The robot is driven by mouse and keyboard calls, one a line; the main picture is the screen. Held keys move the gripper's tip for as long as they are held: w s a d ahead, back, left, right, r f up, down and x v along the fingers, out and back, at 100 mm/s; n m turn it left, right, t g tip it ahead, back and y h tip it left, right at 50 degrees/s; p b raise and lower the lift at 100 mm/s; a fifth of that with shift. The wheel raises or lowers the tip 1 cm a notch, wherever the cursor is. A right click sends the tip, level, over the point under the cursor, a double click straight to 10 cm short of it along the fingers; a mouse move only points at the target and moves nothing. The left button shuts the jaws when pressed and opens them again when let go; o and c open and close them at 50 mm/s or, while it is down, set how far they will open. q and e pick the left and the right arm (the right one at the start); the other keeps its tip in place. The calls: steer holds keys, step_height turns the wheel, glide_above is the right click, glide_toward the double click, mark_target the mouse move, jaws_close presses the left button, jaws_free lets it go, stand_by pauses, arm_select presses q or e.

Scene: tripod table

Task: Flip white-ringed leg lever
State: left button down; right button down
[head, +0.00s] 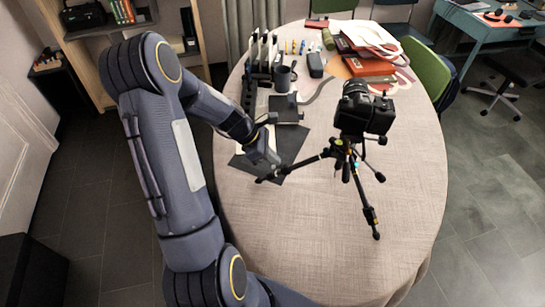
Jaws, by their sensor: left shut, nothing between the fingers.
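A black tripod (364,200) stands on the round cloth-covered table (300,250), with a black camera (366,113) on top. Its legs are spread. One reaches left toward my gripper, one points to the front right, and a short one shows at the right. Small levers and coloured marks sit near the leg tops, too small for me to tell which has the white ring. My left gripper (272,170) is shut and empty, close to the outer end of the left leg. I cannot tell whether they touch. My right gripper is not in view.
Dark sheets (288,148) lie under and beside my left gripper. A dark mug (283,79) and a black rack (262,58) stand behind it. The table front is clear. A green chair (426,68) is at the right edge.

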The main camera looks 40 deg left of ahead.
arm_select(q)
steer(key=shift+d+r, duration=0.1)
stand_by(0.3)
steer(key=shift+w+d+r+p, duration=0.15)
steer(key=shift+w+d+p, duration=0.05)
steer(key=shift+p, duration=0.15)
steer(key=c, duration=1.9)
jaws_free()
steer(key=shift+r, duration=0.1)
steer(key=p+v, duration=0.4)
steer(key=v, duration=0.1)
steer(key=shift+s+a+r, duration=0.2)
steer(key=shift+r, duration=0.1)
